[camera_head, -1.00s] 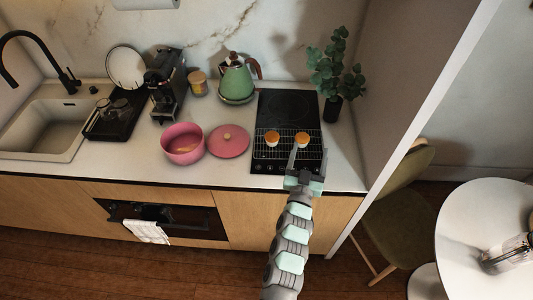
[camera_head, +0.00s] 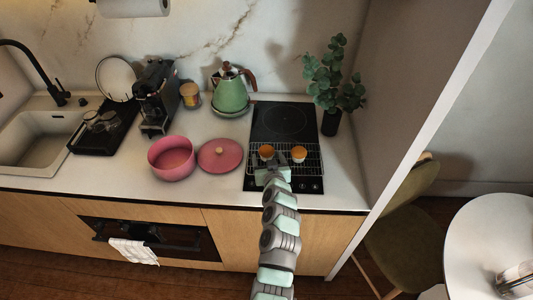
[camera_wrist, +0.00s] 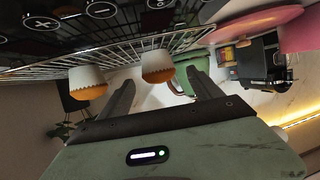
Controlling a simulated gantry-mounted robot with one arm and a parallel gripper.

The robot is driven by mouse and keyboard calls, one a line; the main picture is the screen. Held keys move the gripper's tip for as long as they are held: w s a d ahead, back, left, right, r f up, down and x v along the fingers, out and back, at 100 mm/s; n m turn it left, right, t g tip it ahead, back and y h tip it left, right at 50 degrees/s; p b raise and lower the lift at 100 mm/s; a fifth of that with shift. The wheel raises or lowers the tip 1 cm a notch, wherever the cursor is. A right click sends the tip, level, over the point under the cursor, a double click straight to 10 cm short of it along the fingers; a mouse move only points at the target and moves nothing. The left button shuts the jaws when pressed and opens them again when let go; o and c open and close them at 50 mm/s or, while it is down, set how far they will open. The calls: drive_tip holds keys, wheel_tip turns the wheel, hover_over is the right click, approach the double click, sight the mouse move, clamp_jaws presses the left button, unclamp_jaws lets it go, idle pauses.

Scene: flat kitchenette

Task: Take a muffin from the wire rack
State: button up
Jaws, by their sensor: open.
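The wire rack (camera_head: 313,165) lies on the front part of the black cooktop, and its bars show in the wrist view (camera_wrist: 130,45). Two muffins with orange-brown tops and pale cups stand on it: a left muffin (camera_head: 267,153) and a right muffin (camera_head: 298,155). My gripper (camera_head: 281,160) is low over the rack's front, at the left muffin. In the upside-down wrist view, the open fingers (camera_wrist: 160,78) have the left muffin (camera_wrist: 157,66) in the gap between their tips. The right muffin (camera_wrist: 88,84) is outside the fingers. I cannot tell whether a finger touches either.
A pink pot (camera_head: 171,160) and its pink lid (camera_head: 220,155) stand left of the cooktop (camera_head: 285,121). A green kettle (camera_head: 230,92) is behind the lid. A potted plant (camera_head: 332,85) stands at the back right, near the side wall. Bare counter lies in front of the lid.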

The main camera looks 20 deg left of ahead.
sight(267, 154)
drive_tip(key=shift+b+x, duration=0.45)
drive_tip(key=shift+x, duration=1.55)
drive_tip(key=shift+b+x, duration=0.3)
drive_tip(key=shift+x, duration=0.45)
drive_tip(key=shift+d+f, duration=0.1)
drive_tip(key=shift+c, duration=0.5)
drive_tip(key=c, duration=1.3)
